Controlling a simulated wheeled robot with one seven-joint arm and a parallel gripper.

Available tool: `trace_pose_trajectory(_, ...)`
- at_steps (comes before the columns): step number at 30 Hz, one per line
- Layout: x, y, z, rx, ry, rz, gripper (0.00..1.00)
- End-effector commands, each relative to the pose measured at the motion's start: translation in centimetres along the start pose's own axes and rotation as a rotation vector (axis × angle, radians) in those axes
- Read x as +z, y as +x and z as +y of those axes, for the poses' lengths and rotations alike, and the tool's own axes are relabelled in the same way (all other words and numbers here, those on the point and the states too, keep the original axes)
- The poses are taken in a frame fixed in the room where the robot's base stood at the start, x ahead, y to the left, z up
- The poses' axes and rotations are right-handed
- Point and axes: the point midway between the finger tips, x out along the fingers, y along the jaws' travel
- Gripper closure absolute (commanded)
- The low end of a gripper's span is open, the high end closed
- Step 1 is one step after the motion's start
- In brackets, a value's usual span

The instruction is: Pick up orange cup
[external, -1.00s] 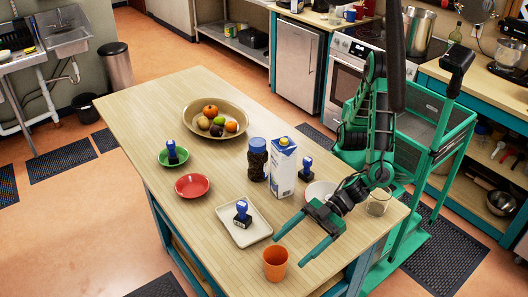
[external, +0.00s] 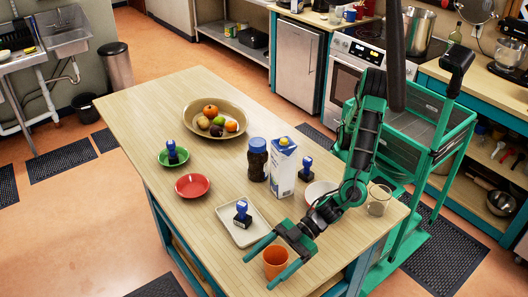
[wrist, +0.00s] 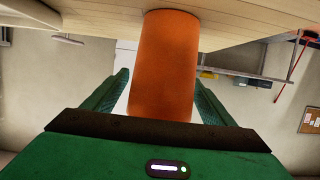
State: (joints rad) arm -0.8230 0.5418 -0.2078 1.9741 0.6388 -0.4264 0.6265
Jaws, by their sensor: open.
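The orange cup (external: 275,262) stands upright on the table near its front corner. My gripper (external: 264,268) is open, with one finger on each side of the cup in the external view. In the wrist view the cup (wrist: 163,65) shows between the two green fingers (wrist: 162,97), with a gap visible to the right finger. I cannot tell whether either finger touches the cup.
A white tray (external: 256,234) with a blue-handled stamp (external: 242,214) lies just behind the gripper. A milk carton (external: 283,168), a dark jar (external: 257,160), a white bowl (external: 317,192), a red plate (external: 192,187) and a glass (external: 379,200) stand farther back.

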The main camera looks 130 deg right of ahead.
Motion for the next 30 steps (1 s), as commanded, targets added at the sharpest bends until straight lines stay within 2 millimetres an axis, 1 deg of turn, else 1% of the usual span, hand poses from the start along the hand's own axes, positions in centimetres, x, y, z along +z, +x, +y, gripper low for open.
trace_pose_trajectory(5,0.0,0.0,0.0,-0.001,0.0,0.0,0.22)
trace_pose_trajectory(6,0.0,0.0,0.0,-0.001,0.0,0.0,0.27)
trace_pose_trajectory(11,0.0,0.0,-0.1,-0.001,0.0,0.0,0.65)
trace_pose_trajectory(19,0.0,0.0,-0.1,-0.001,0.0,0.0,0.66)
trace_pose_trajectory(23,-0.4,-0.1,-0.1,-0.001,0.001,0.001,0.66)
trace_pose_trajectory(26,-1.1,-0.3,-0.1,-0.002,0.002,0.002,0.66)
trace_pose_trajectory(29,-2.4,-0.7,0.0,-0.001,0.004,0.002,0.66)
trace_pose_trajectory(30,-3.1,-0.9,-0.1,-0.002,0.005,0.003,0.66)
